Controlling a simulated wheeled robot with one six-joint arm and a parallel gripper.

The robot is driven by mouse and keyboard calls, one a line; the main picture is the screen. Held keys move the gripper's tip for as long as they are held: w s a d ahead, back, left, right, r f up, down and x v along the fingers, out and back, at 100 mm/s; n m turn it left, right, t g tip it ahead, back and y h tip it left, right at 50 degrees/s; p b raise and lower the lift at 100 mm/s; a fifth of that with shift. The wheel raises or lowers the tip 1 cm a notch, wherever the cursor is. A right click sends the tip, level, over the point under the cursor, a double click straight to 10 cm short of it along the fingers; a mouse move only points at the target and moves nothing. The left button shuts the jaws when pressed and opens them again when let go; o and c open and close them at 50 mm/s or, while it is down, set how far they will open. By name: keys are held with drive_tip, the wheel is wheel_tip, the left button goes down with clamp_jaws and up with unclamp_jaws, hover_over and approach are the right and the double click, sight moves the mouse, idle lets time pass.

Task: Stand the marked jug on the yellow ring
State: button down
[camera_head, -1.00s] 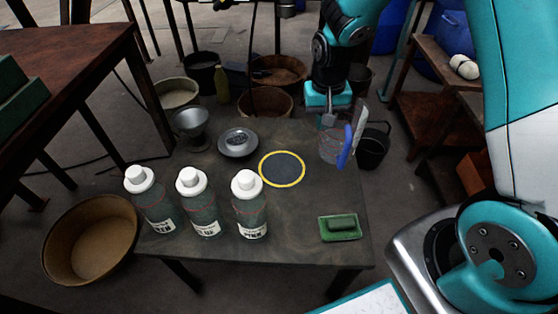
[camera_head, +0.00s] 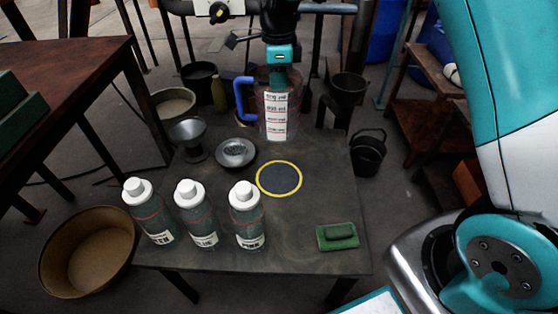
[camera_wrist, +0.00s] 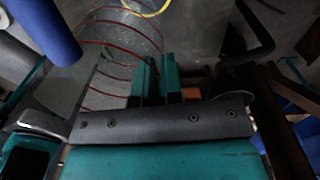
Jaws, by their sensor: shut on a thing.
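The marked jug (camera_head: 277,118) is clear, with a white label and red level lines. In the head view it is upright at the back of the table, its blue handle (camera_head: 242,98) pointing left. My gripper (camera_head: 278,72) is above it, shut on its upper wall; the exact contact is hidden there. In the wrist view the fingers (camera_wrist: 158,78) are close together, with the jug's red lines (camera_wrist: 95,60) beside them. The yellow ring (camera_head: 279,179) lies empty around a dark disc, nearer than the jug. I cannot tell how high the jug's base is.
Three white-capped bottles (camera_head: 200,215) stand at the front left. A metal dish (camera_head: 236,153) and a funnel-like cup (camera_head: 189,138) are left of the ring. The table's right middle is clear.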

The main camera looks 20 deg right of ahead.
wheel_tip(320, 180, down, 18)
drive_tip(key=b, duration=0.4)
drive_tip(key=shift+f, duration=0.25)
drive_tip(key=shift+f, duration=0.15)
drive_tip(key=c, duration=1.3)
unclamp_jaws()
drive_tip(key=shift+o, duration=0.2)
